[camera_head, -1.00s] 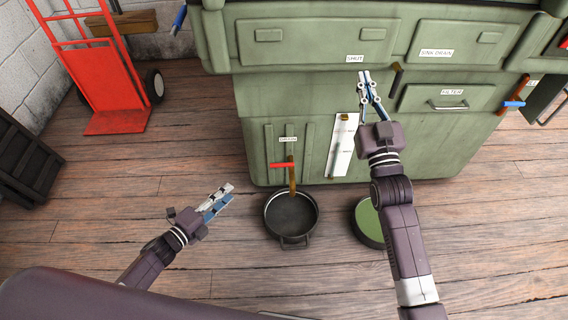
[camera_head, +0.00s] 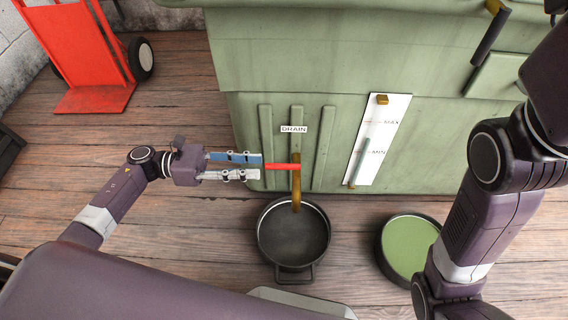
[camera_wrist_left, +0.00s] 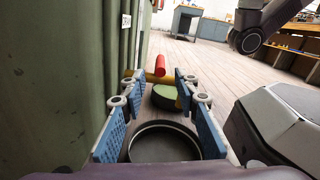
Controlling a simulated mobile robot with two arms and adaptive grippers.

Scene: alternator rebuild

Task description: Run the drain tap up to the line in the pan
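The drain tap is a brass spout (camera_head: 296,190) with a red handle (camera_head: 283,167) that points left, under the DRAIN label (camera_head: 293,129). The black pan (camera_head: 262,241) stands on the floor below the spout. I see no liquid stream, and I cannot make out a line inside the pan. My left gripper (camera_head: 261,166) is open, its fingertips just at the left end of the red handle. In the left wrist view the red handle (camera_wrist_left: 160,66) shows beyond the spread fingers, with the pan (camera_wrist_left: 163,126) below. My right gripper is out of view.
A white sight gauge (camera_head: 395,130) marked MAX and MIN is on the green cabinet, its green column ending just above MIN. A round green-topped container (camera_head: 410,245) stands right of the pan. A red hand truck (camera_head: 85,50) is at upper left. My right arm fills the right side.

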